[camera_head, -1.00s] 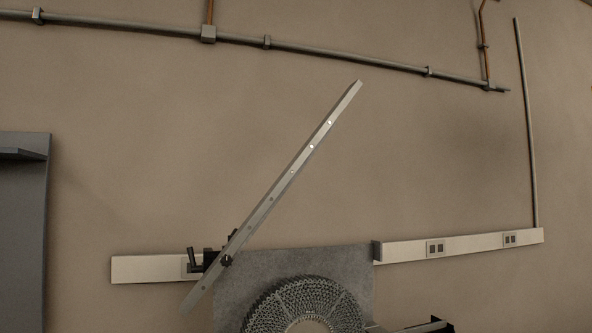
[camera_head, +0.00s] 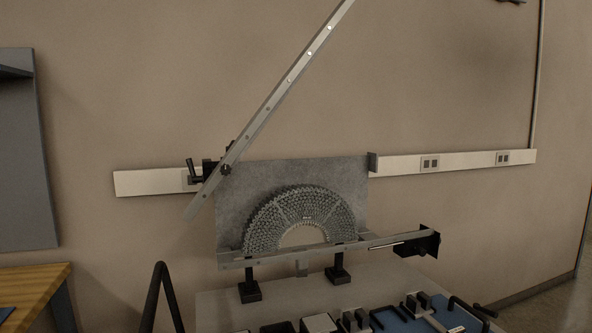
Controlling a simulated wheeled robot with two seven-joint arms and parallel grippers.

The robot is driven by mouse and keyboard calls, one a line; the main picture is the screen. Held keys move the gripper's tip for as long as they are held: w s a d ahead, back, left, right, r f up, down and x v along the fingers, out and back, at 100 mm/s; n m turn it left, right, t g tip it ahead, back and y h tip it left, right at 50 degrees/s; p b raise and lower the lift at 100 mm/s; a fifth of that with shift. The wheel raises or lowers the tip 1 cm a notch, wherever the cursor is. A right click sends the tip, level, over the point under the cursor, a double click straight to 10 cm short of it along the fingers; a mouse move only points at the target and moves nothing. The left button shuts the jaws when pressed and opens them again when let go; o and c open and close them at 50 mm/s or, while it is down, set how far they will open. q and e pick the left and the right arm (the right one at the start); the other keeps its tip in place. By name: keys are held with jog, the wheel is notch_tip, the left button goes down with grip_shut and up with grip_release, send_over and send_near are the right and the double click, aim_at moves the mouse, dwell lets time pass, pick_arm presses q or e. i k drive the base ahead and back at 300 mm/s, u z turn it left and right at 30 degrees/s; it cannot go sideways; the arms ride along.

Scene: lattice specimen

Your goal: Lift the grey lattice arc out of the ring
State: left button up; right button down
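The grey lattice arc (camera_head: 290,207) is a half-ring of small cells, upright with its open side down. It stands in front of a grey backing plate (camera_head: 235,190) and just above a horizontal metal bar (camera_head: 375,242). I cannot tell a separate ring apart from the arc. The bar rests on two black stands (camera_head: 249,291) on a grey bench top (camera_head: 215,306). Neither of my grippers is in view.
A long slanted metal bar (camera_head: 268,105) rises from a black clamp (camera_head: 212,171) at the plate's upper left. A black block (camera_head: 427,243) is at the bar's right end. A blue tray (camera_head: 395,322) with black-handled items lies in front. A black bent handle (camera_head: 160,290) stands left.

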aim_at(298, 204)
jog(key=u, duration=4.15)
jog(key=k, duration=2.4)
jog(key=z, duration=0.25)
